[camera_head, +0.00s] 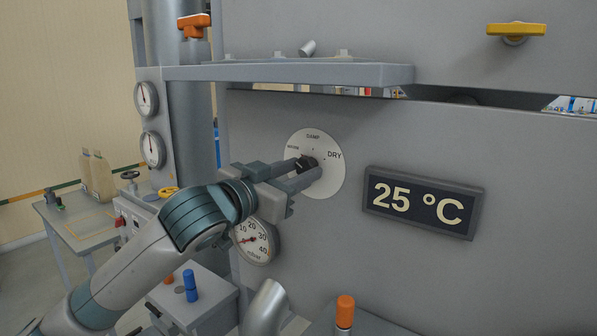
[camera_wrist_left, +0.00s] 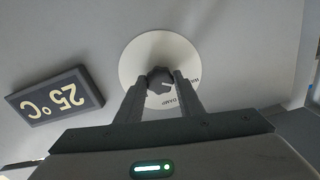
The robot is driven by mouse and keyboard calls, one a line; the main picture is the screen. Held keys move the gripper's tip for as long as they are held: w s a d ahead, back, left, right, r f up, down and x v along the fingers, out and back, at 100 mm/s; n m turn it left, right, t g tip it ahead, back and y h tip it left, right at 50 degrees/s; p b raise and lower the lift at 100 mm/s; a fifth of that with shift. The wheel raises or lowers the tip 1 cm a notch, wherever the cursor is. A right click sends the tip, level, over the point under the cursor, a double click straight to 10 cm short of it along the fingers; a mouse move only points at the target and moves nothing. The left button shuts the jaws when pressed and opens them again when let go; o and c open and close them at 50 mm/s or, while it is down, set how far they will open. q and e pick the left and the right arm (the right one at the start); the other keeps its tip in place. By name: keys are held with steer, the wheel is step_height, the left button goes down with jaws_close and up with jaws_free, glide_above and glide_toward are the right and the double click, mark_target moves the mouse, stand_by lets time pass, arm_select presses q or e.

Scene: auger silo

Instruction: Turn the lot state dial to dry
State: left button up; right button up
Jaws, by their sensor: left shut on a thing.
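The lot state dial is a white disc (camera_head: 331,181) on the grey silo wall, with a small black knob (camera_head: 306,163) at its middle. Its labels read DAMP at the top and DRY at the right; the left label is too small to read surely. My left gripper (camera_head: 305,170) is shut on the knob, one finger on each side. DRY is hidden there. My right gripper is out of view.
A 25 °C display (camera_head: 423,202) is to the right of the dial. A round gauge (camera_head: 255,241) lies just below my left wrist. A shelf (camera_head: 290,73) juts out above. An orange-capped post (camera_head: 345,311) and a metal pipe (camera_head: 264,308) stand below.

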arm_select(q)
steer(key=m, duration=0.2)
steer(key=shift+r+m, duration=0.1)
steer(key=shift+m, duration=0.2)
steer(key=m+p, duration=0.1)
steer(key=m, duration=0.3)
steer(key=m+p, duration=0.1)
steer(key=m, duration=0.5)
steer(key=shift+m, duration=0.4)
steer(key=m+p, duration=0.1)
steer(key=m, duration=0.4)
steer(key=shift+m, duration=0.3)
steer(key=m+p, duration=0.1)
steer(key=m, duration=0.3)
steer(key=shift+m, duration=0.4)
steer(key=o, duration=1.1)
steer(key=shift+c, duration=0.2)
steer(key=shift+s+a, duration=0.1)
